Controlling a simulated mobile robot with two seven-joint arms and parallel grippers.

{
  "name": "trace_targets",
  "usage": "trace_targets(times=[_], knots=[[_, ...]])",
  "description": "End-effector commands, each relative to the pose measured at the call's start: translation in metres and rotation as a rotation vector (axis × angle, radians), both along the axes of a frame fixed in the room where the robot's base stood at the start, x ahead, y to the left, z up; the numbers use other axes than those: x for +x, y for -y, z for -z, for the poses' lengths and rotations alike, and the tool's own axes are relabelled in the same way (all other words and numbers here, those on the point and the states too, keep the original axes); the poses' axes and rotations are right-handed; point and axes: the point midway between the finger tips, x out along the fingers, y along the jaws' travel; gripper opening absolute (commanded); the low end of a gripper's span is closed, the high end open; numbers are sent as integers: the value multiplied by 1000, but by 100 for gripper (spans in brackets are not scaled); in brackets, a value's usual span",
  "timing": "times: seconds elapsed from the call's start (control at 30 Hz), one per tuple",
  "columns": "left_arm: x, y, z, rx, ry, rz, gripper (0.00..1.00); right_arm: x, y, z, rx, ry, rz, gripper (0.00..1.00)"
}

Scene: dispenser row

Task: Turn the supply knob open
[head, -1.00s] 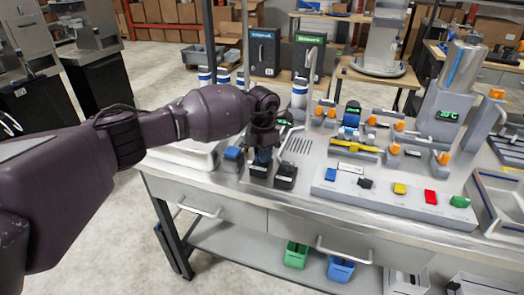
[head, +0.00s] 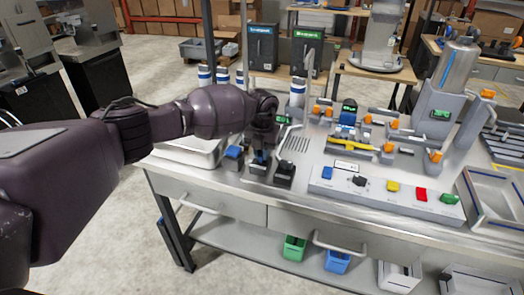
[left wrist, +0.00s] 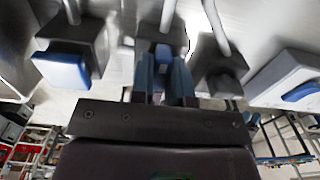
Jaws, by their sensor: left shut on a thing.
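My left gripper (head: 259,157) is at the middle one of three small fixtures at the bench's left front. In the left wrist view, its two blue-grey fingers (left wrist: 164,72) point at the middle fixture and are shut on a small blue piece (left wrist: 163,52) between them. The piece is mostly hidden, and I cannot tell whether it is the supply knob or how far it is turned. A fixture with a blue front (left wrist: 62,70) stands to the left and a dark one (left wrist: 220,72) to the right. My right gripper is not in view.
A button panel (head: 372,202) with several coloured buttons lies right of the gripper. Behind it are several orange knobs (head: 388,148). An upright silver dispenser (head: 456,75) stands at the back right. Open floor lies left of the bench (head: 228,172).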

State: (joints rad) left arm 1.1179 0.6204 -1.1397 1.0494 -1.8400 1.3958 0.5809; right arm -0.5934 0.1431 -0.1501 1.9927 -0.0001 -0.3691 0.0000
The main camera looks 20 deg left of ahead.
Motion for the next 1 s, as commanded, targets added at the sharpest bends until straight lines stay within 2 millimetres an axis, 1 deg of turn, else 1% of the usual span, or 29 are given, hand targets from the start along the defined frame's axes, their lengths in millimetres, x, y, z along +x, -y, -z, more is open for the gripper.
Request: trace_targets(times=[0.03,0.3,0.47,0.5,0.67,0.9,1.0], knots=[[1,0,-2,0,2,-7,0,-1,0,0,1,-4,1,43],[1,0,-2,0,3,-18,0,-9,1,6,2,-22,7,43],[1,0,-2,-1,3,-18,0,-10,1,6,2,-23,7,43],[1,0,-2,-1,3,-18,18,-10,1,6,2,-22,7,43],[1,0,-1,0,2,-17,42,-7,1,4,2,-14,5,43],[0,0,-1,0,1,-15,42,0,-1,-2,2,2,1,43],[1,0,-4,0,2,-15,42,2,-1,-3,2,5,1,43]])
